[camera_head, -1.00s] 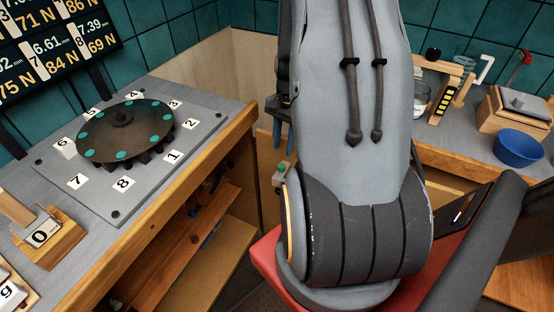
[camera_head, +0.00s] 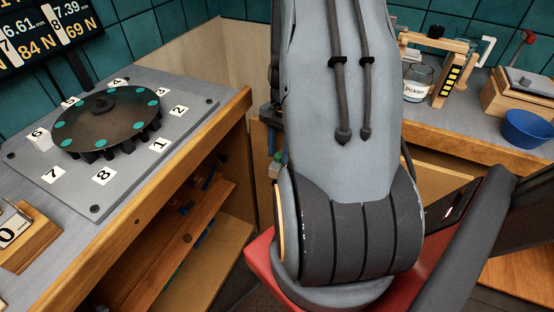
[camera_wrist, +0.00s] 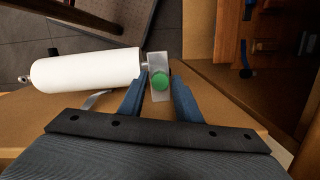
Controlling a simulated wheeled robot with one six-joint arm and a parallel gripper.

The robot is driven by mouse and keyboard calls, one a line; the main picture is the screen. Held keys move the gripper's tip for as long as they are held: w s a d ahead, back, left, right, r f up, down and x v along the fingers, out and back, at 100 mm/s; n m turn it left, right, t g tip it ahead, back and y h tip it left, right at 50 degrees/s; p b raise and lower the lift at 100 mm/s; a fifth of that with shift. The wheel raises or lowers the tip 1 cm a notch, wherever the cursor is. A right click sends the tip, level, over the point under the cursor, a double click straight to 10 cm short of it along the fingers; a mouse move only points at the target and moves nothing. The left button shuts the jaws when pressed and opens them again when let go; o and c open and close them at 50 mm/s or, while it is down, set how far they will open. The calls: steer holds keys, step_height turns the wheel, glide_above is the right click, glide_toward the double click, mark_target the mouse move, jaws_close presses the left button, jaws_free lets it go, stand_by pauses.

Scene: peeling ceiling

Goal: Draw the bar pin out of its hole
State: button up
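A green round knob (camera_wrist: 159,82), which I take to be the head of the bar pin, sits at a pale metal plate (camera_wrist: 157,62) in the wrist view. The plate is at the right end of a white roll (camera_wrist: 85,70), where a short bit of metal bar shows. My gripper (camera_wrist: 157,78) has its two blue fingers apart, one on each side of the knob. I cannot tell whether either finger touches it. The pin's shaft and its hole are hidden. In the head view my arm hides the fingers, and a small green spot (camera_head: 276,159) shows beside it.
A wooden panel (camera_wrist: 40,130) lies below the roll, with an open wooden cabinet (camera_wrist: 245,70) to the right. In the head view a numbered board with a dark wheel (camera_head: 108,125) is on the left bench. A blue bowl (camera_head: 527,127) and a jar (camera_head: 416,85) stand on the right bench.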

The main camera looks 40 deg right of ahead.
mark_target(279, 155)
jaws_close()
steer(key=shift+r, duration=0.1)
steer(key=shift+r+p, duration=3)
steer(key=shift+r, duration=0.3)
